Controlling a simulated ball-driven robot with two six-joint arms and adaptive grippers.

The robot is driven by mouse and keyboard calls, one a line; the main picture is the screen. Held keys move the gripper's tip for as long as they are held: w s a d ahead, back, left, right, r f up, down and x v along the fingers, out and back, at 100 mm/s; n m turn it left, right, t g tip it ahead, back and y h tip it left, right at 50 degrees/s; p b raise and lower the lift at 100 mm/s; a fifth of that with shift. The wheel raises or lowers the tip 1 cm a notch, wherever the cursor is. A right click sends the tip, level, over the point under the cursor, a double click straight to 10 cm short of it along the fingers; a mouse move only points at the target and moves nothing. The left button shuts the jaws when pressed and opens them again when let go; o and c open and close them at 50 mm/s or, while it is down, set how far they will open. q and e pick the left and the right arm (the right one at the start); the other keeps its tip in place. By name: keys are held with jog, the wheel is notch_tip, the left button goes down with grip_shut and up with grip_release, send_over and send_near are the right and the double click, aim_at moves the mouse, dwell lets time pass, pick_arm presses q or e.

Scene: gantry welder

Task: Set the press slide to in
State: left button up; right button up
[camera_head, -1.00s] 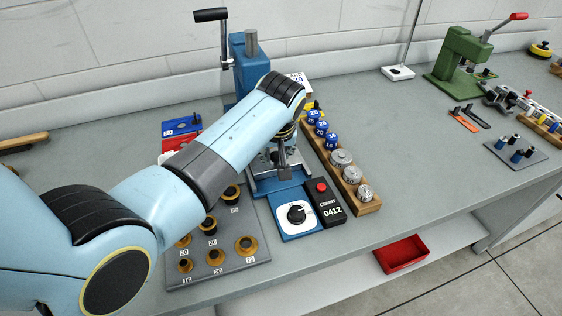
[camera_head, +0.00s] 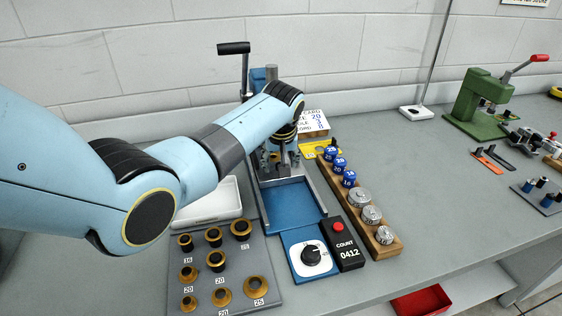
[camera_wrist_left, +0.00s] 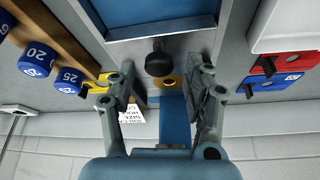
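The blue press (camera_head: 258,78) stands at the back of the bench, with a black-handled lever at its top. A blue bed (camera_head: 290,205) with grey side rails extends to its front; the bed also shows at the top of the left wrist view (camera_wrist_left: 150,18). A black knob (camera_wrist_left: 159,62) stands on a grey plate there, with a brass ring (camera_wrist_left: 168,82) beside it. My left gripper (camera_head: 284,158) points down over the rear of the bed. In the left wrist view its fingers (camera_wrist_left: 165,92) are apart, with the knob just beyond and between them, apparently untouched. My right gripper is out of view.
A wooden rack (camera_head: 385,236) with blue and metal pieces lies right of the press. A count box (camera_head: 343,243) and dial panel (camera_head: 310,254) sit in front. A grey plate of brass bushings (camera_head: 240,280) and a white tray (camera_head: 205,205) are left.

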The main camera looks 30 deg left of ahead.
pick_arm(q)
jog(key=shift+s+d, duration=0.1)
jog(key=v, duration=1.2)
